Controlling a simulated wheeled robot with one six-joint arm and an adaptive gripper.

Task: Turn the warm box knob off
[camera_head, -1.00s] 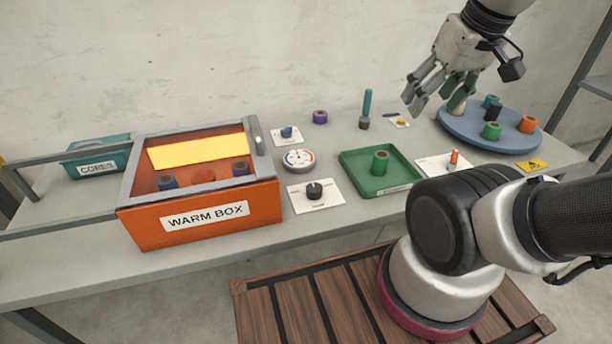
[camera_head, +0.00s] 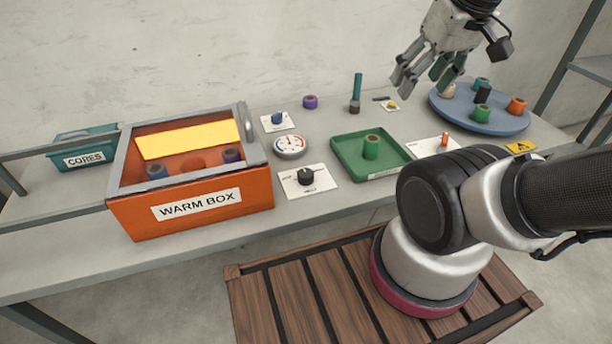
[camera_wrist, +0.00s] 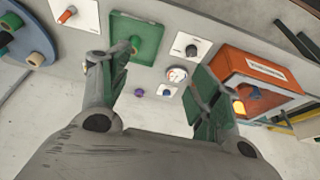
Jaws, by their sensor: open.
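The orange warm box (camera_head: 190,212) stands on the bench at left, with a glowing yellow panel inside its grey rim. Right of it, a black knob (camera_head: 306,176) sits on a white plate, and a blue knob (camera_head: 278,118) sits on a smaller white plate behind the round gauge (camera_head: 290,146). The plate lettering is too small to read. My gripper (camera_head: 420,86) is open and empty, above the back right of the bench, well right of both knobs. In the wrist view the black knob (camera_wrist: 191,50) and blue knob (camera_wrist: 167,93) show beyond its spread fingers.
A green tray (camera_head: 345,152) holds a green core. A blue turntable (camera_head: 456,115) with several cores lies below and right of my gripper. A teal spindle (camera_head: 357,88), a purple core (camera_head: 310,102) and an orange switch (camera_head: 445,140) stand nearby. A teal cores bin (camera_head: 85,158) is far left.

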